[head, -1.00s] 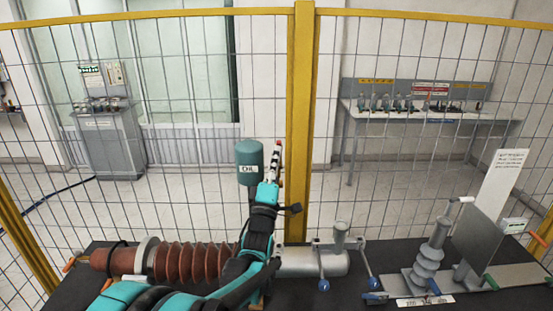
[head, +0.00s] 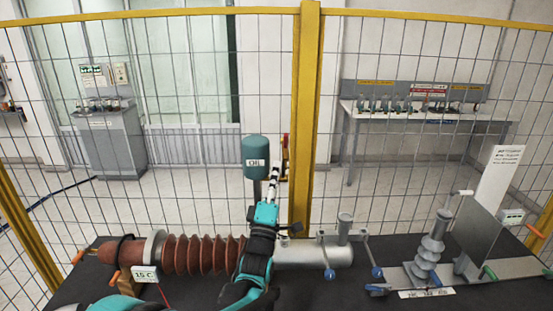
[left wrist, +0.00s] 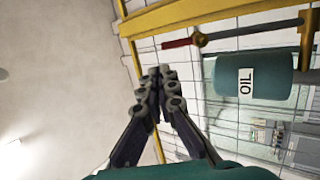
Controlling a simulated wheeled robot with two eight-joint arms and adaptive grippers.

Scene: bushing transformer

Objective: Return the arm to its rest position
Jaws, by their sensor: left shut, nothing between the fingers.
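My left arm reaches up from the bottom of the head view, over the middle of the dark table. Its gripper (head: 272,182) is shut and empty, pointing up just right of the post under the green oil tank (head: 256,150). In the left wrist view the fingers (left wrist: 158,85) meet at the tips with nothing between them. The oil tank (left wrist: 253,75) lies to their right there, apart from them. My right gripper is not in view.
The brown ribbed bushing (head: 200,254) lies on the left of the table (head: 330,290), with a 15 C sign (head: 145,275) in front. A grey insulator stand (head: 432,250) is at right. A yellow-framed mesh fence (head: 305,120) stands behind.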

